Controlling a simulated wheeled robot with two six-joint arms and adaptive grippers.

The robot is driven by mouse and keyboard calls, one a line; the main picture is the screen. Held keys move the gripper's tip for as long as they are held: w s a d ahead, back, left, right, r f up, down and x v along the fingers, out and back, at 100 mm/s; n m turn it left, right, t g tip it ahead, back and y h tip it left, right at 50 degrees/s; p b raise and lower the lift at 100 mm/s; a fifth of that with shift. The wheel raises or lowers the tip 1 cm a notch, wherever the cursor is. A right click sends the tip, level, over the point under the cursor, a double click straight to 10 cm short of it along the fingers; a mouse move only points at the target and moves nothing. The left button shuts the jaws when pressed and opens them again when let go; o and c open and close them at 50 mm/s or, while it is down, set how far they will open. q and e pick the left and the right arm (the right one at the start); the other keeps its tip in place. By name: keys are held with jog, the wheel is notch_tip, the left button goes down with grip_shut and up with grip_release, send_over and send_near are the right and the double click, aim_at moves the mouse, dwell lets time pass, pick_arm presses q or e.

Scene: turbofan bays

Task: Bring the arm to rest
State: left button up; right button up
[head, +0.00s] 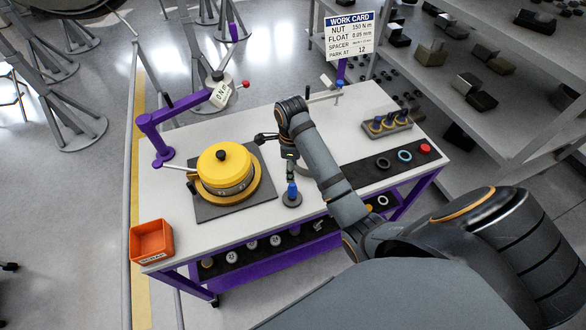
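My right arm reaches in from the right side of the head view, over the white-topped workbench (165,225). Its forearm rises to a dark wrist near the bench's middle. My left gripper is not in view. The yellow unit has a black knob and sits on a dark square plate (205,210).
An orange bin (152,240) stands at the front left corner. A purple jointed arm (160,135) rises at the left. A work card (349,35) reads "PARK AT 12". Rings and a red button (425,148) lie right; grey shelves stand behind.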

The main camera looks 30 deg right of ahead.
jog(key=shift+s+a+f, duration=0.1)
jog(key=shift+s, duration=0.15)
jog(key=s+n+t, duration=0.4)
jog(key=s+n, duration=1.3)
jog(key=n, duration=0.9)
notch_tip(320, 180, down, 31)
jog(key=d+g+b, duration=0.2)
jog(key=b, duration=0.5)
jog(key=s+f+b, duration=0.3)
jog(key=s+f, duration=0.7)
jog(key=f, duration=0.2)
jog(key=s+f+b, duration=0.3)
jog(key=s+f, duration=0.7)
jog(key=f, duration=0.3)
jog(key=shift+s+d+f+g+h, duration=0.2)
jog(key=shift+d+f+g+h, duration=0.05)
jog(key=shift+d+g+h, duration=0.2)
jog(key=shift+o, duration=0.4)
